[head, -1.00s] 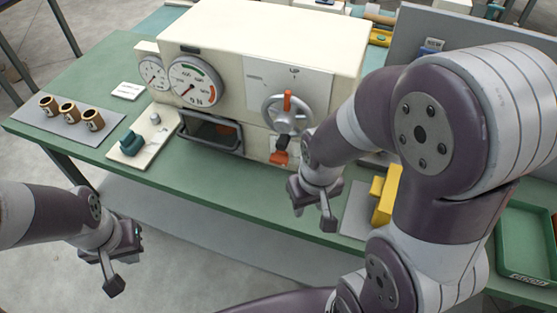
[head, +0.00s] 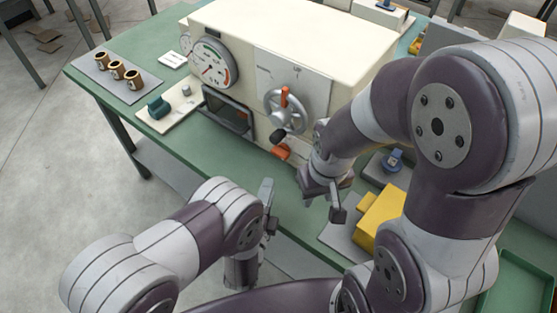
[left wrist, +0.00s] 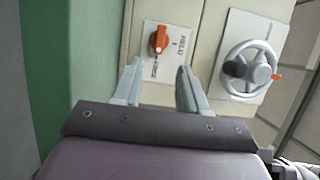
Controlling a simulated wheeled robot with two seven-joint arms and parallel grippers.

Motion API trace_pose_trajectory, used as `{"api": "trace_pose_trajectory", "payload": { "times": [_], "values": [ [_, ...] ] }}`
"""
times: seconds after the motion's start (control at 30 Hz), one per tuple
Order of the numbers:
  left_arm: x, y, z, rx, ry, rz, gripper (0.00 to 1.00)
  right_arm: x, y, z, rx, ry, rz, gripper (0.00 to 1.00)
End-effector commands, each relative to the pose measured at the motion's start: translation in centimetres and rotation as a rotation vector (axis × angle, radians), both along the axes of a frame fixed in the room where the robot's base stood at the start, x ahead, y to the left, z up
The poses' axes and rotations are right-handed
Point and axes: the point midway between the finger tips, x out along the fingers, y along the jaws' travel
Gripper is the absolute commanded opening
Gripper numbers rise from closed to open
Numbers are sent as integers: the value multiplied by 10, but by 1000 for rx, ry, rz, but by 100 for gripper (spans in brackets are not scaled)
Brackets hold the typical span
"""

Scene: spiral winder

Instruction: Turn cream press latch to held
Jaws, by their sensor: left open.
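The cream press (head: 300,40) stands on the green bench. Its orange latch (head: 281,152) is low on the front, below the handwheel (head: 285,108). In the left wrist view the latch (left wrist: 159,40) is an orange knob on a pale plate marked HELD, with its pointer toward the lower mark, away from that word. My left gripper (head: 268,205) is open and empty in front of the bench. In its wrist view the fingers (left wrist: 157,82) stand apart, with the latch just beyond them, untouched. My right gripper (head: 324,203) appears open and empty, right of the latch.
A yellow block (head: 380,218) lies on a grey mat right of my right gripper. A pale board with a green piece (head: 158,107) and several brown cups (head: 117,70) are at the left. Bench space before the press is clear.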

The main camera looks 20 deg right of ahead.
Motion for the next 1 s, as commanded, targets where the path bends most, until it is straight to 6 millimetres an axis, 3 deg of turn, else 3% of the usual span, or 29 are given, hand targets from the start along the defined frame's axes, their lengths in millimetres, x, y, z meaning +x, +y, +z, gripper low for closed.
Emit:
{"api": "trace_pose_trajectory", "payload": {
  "times": [0.2, 0.4, 0.77, 0.83, 0.9, 1.0],
  "values": [
    [51, -27, -3, -5, -2, 4, 43, 0, 0, -21, 0, 0, 0, 40],
    [83, -46, -3, -4, 1, 3, 43, 0, 0, -33, 0, 0, 0, 40],
    [92, -51, 1, -2, 4, 1, 43, 0, 0, -33, 0, 0, 0, 40],
    [92, -51, 0, -2, 4, 1, 26, 0, 0, -33, 0, 0, 0, 40],
    [92, -51, 0, -2, 4, 1, 4, 0, 0, -33, 0, 0, 0, 40],
    [92, -51, 0, -3, 4, 1, 0, 0, 0, -33, 0, 0, 0, 40]
  ]
}}
